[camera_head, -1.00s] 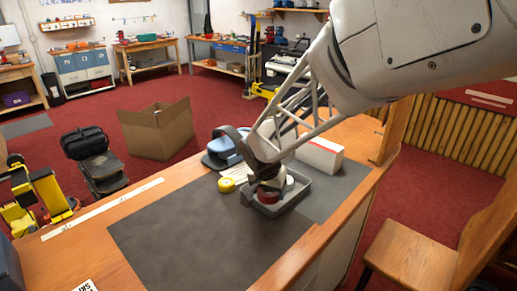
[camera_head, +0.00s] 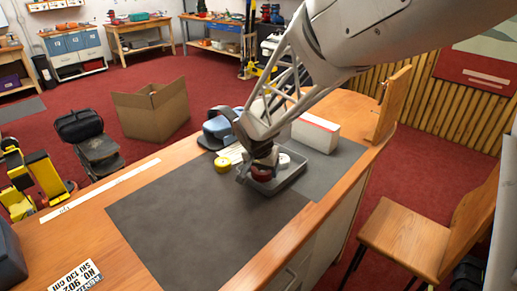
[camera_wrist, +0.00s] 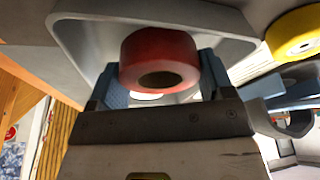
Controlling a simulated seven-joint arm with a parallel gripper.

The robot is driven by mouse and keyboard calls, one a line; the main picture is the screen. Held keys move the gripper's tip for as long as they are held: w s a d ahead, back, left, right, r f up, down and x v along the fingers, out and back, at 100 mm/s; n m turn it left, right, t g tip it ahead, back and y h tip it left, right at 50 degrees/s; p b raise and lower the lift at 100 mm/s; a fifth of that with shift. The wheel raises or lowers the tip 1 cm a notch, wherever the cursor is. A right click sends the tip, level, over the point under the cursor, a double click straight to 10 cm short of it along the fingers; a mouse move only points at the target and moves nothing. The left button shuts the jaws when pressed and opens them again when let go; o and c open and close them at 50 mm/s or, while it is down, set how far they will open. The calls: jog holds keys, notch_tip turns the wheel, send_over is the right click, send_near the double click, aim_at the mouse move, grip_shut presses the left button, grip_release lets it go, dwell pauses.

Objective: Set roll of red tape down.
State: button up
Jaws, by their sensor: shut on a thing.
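My gripper (camera_head: 258,166) is shut on the roll of red tape (camera_head: 261,173). In the wrist view the red roll (camera_wrist: 160,52) sits between the two blue-padded fingers (camera_wrist: 160,84), its hole facing the camera. The roll is at the left front part of a grey tray (camera_head: 291,181). I cannot tell whether it touches the tray floor. A white roll (camera_head: 283,160) is in the tray just behind and right of it. The tray's rim (camera_wrist: 60,32) also shows behind the roll in the wrist view.
A yellow roll (camera_head: 222,164) lies left of the tray, near a blue tape dispenser (camera_head: 218,130). A white box (camera_head: 316,131) stands behind the tray. The dark mat (camera_head: 200,225) in front and left is clear. A wooden upright (camera_head: 390,103) stands at the bench's right end.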

aim_at(259, 175)
jog(key=shift+f, duration=0.8)
jog(key=shift+f, duration=0.2)
jog(key=o, duration=1)
jog(key=shift+r, duration=0.1)
jog(key=v, duration=1.2)
jog(key=shift+r, duration=0.1)
